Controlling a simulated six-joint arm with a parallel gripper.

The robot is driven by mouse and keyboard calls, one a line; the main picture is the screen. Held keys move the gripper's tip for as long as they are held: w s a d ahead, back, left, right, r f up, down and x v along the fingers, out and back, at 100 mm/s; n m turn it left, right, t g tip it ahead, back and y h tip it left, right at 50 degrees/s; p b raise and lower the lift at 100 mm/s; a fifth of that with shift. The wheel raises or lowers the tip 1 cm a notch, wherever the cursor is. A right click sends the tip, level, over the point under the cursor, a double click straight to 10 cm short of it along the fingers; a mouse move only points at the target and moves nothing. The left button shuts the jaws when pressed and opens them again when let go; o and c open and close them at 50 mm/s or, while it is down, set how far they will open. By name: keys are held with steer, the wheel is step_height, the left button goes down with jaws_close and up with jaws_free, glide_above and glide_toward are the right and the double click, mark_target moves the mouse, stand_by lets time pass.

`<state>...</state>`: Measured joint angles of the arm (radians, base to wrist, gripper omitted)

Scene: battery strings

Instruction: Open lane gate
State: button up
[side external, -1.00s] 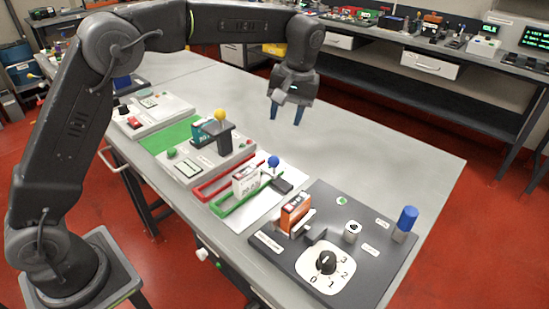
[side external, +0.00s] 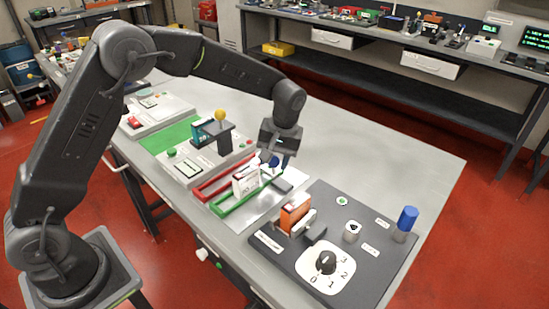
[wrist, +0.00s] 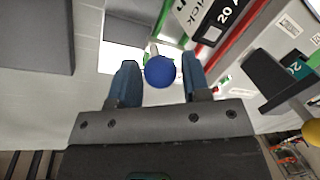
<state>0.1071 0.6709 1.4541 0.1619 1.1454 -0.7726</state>
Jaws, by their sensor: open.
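The lane gate's blue ball knob (wrist: 160,71) sits between the two blue fingertips of my open gripper (wrist: 158,80) in the wrist view, with gaps visible on both sides. In the side external view my gripper (side external: 277,161) is low over the gate end of the lanes, and the knob is mostly hidden behind it. The green lane (side external: 228,207) and red lane (side external: 208,188) lie beside each other. A dark block (side external: 283,186) lies at the lane's end.
A dark panel with a dial (side external: 326,262), an orange battery (side external: 295,212) and a blue cylinder (side external: 407,217) stands to the right. A station with a yellow ball knob (side external: 220,115) stands to the left. The table behind my gripper is clear.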

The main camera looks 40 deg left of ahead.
jaws_close()
steer(key=shift+d, duration=2.6)
jaws_free()
steer(key=shift+r, duration=0.1)
step_height(320, 180, up, 14)
steer(key=w+d, duration=0.1)
steer(key=d, duration=0.1)
steer(key=shift+w+f, duration=0.2)
steer(key=shift+f, duration=0.05)
steer(key=shift+d, duration=0.1)
